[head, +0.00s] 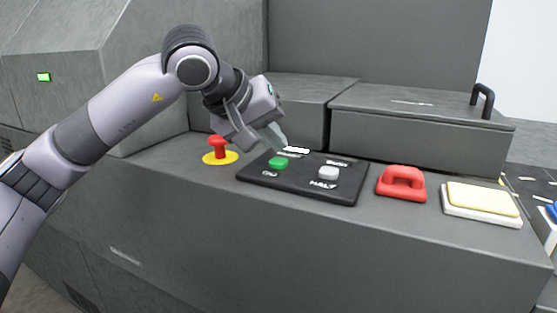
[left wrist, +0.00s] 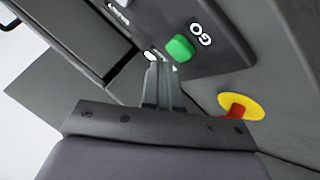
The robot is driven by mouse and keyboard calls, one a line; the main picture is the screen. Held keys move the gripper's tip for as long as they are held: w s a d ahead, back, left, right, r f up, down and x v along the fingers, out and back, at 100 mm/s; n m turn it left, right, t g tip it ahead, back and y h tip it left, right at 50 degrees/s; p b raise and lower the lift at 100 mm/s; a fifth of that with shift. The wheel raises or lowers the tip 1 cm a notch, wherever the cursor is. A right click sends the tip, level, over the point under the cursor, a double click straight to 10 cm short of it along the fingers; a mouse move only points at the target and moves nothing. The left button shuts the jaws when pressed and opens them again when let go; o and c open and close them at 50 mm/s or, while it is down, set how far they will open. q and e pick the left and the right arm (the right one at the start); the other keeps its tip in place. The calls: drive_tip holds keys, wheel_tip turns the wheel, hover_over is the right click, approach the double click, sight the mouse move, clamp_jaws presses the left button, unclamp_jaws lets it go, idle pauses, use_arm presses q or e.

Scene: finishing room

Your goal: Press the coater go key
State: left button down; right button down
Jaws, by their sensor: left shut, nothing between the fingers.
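In the left wrist view the green go key (left wrist: 180,47) stands next to the white letters GO. My left gripper (head: 277,138) is shut and empty, with its fingertips pointing down just behind the green key. In the left wrist view the left gripper's tips (left wrist: 155,62) are beside the key, apart from it in the picture. Whether they touch the panel I cannot tell. My right gripper is not in view.
A grey HALT button (head: 328,173) sits right of the green key. A red mushroom button on a yellow disc (head: 220,157) stands left of the panel. A red handle (head: 402,184) and a pale yellow pad (head: 481,200) lie to the right. A grey lidded box (head: 420,130) stands behind.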

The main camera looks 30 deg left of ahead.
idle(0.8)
use_arm(q)
drive_tip(key=shift+f, duration=0.1)
drive_tip(key=shift+f+b, duration=0.35)
